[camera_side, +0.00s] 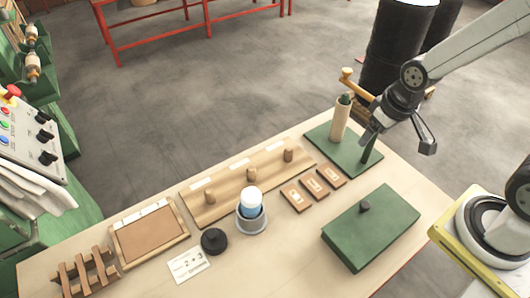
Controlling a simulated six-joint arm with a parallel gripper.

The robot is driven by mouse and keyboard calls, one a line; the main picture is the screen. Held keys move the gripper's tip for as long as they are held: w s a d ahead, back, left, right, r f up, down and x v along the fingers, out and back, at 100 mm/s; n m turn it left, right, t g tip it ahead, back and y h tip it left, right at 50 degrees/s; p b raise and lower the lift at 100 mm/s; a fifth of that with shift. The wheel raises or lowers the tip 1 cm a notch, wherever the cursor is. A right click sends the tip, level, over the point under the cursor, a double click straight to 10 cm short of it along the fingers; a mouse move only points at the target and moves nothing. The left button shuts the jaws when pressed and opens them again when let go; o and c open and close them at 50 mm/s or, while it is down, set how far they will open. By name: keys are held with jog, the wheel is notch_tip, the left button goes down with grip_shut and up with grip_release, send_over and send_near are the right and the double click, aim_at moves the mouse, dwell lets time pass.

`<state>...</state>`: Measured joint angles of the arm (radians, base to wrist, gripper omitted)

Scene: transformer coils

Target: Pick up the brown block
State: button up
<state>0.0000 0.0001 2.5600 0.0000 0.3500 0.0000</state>
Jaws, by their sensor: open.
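Three small brown blocks lie side by side near the middle of the table: a left one (295,197), a middle one (314,187) and a right one (331,177). Each has a pale mark on top. I cannot tell which of them the task names. My gripper (398,143) is open and empty. In the picture it is up and to the right of the blocks, apart from them, near the green base plate (322,134) with the tan cylinder (340,122).
A green box (372,228) with a black knob is right of the blocks. A wooden board (232,190) with several pegs, a cup (251,217) holding a white-and-blue object, a black disc (214,241), a card (188,265), a tray (150,234) and a slatted rack (85,271) are left.

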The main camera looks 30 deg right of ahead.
dwell(0.3)
jog(key=g, duration=0.2)
send_near(330, 173)
jog(key=shift+w+f+g, duration=0.3)
jog(key=shift+w+f, duration=0.05)
jog(key=shift+f, duration=0.2)
jog(key=shift+f, duration=0.1)
jog(key=shift+f, duration=1.2)
jog(key=shift+s+f, duration=0.1)
jog(key=shift+f, duration=2.5)
